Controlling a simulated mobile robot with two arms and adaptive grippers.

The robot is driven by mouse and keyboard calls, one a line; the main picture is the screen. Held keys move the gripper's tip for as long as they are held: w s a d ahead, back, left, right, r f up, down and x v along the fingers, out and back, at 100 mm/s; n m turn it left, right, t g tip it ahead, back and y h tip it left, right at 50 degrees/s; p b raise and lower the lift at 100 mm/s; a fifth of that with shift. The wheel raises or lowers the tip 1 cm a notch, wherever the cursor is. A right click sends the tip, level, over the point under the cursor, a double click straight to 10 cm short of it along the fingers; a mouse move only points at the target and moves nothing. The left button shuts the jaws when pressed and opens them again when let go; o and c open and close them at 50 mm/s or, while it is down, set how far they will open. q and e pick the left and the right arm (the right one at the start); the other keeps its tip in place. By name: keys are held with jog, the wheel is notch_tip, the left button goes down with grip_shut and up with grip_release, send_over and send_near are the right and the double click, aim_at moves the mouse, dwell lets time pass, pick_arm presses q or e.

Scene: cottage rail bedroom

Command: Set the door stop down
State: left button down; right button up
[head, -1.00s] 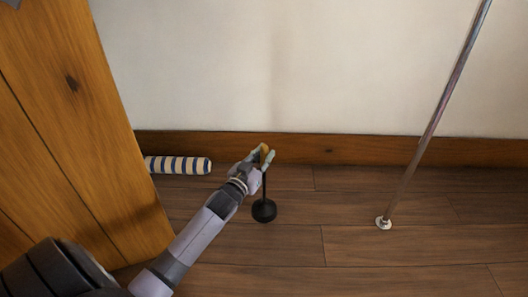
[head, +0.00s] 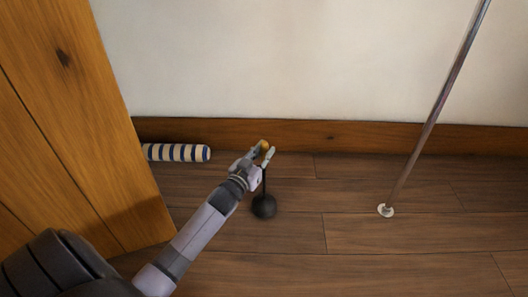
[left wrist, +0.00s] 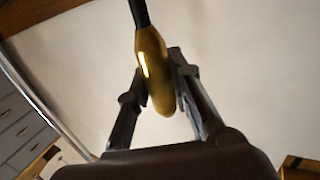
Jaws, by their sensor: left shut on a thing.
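The door stop has a dark round weight (head: 264,206) at the bottom, a thin dark stem and a gold grip at the top. My left gripper (head: 262,154) is shut on the gold grip, and the door stop hangs upright below the fingers. In the left wrist view the gold grip (left wrist: 152,70) sits between the two fingers, with the dark stem running out of the top of the picture. The weight is close to the wooden floor (head: 400,240); I cannot tell whether it touches. My right gripper is not in view.
A wooden door (head: 75,120) stands at the left beside my arm. A striped roll (head: 178,152) lies along the skirting board (head: 340,135). A metal pole (head: 430,120) meets the floor at the right. The floor between door stop and pole is clear.

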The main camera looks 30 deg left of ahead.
pick_arm(q)
jog(key=c, duration=1.8)
grip_release()
jog(key=o, duration=0.4)
jog(key=shift+c, duration=0.2)
jog(key=shift+s+r, duration=0.15)
